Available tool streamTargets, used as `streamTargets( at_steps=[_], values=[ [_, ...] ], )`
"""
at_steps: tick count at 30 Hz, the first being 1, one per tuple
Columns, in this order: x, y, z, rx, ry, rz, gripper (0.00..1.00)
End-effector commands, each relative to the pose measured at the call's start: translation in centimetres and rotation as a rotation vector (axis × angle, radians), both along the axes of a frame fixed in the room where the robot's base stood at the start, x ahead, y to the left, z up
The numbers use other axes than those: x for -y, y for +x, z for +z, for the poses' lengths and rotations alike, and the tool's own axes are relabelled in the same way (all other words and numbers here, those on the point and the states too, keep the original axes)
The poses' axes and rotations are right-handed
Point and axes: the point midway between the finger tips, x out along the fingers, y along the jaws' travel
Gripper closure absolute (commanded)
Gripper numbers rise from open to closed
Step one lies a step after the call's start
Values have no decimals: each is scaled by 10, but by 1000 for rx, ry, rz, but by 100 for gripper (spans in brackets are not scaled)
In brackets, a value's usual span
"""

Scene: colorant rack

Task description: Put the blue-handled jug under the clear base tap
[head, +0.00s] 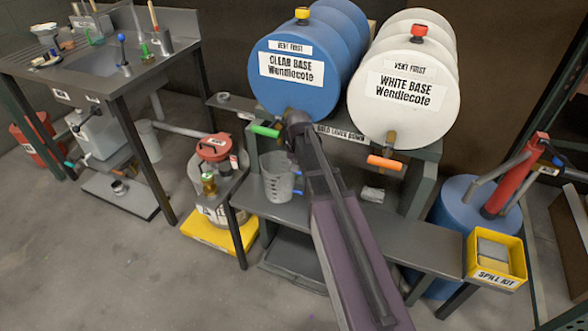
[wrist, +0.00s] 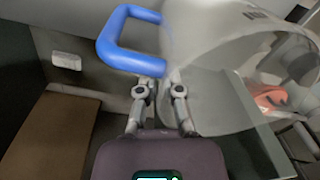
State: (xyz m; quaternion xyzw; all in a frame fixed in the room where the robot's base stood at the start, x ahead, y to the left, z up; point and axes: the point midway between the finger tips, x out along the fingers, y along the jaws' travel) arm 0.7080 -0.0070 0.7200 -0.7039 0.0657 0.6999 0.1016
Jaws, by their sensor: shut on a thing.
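The blue-handled jug (head: 279,178) is a translucent grey measuring jug. In the head view it appears upright at the bench, below the clear base drum (head: 285,90). The clear base tap has a green lever (head: 265,131); its spout is partly hidden by my arm. In the wrist view the jug body (wrist: 215,75) fills the upper right, and its blue handle (wrist: 120,45) loops to the left. My arm hides the gripper in the head view. I cannot tell whether the jug touches the bench.
The white base drum (head: 405,100) with an orange tap lever (head: 385,162) stands to the right. A red-lidded container (head: 213,148) is left of the jug. A yellow spill kit (head: 496,260) sits at the bench's right end. A small pale block (head: 372,194) lies on the bench.

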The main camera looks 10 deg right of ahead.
Motion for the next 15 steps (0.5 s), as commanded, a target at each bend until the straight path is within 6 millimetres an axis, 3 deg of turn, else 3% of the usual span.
streamTargets(
  at_steps=[15],
  values=[
    [1, 0, -9, 0, 0, -1, 100]
  ],
)
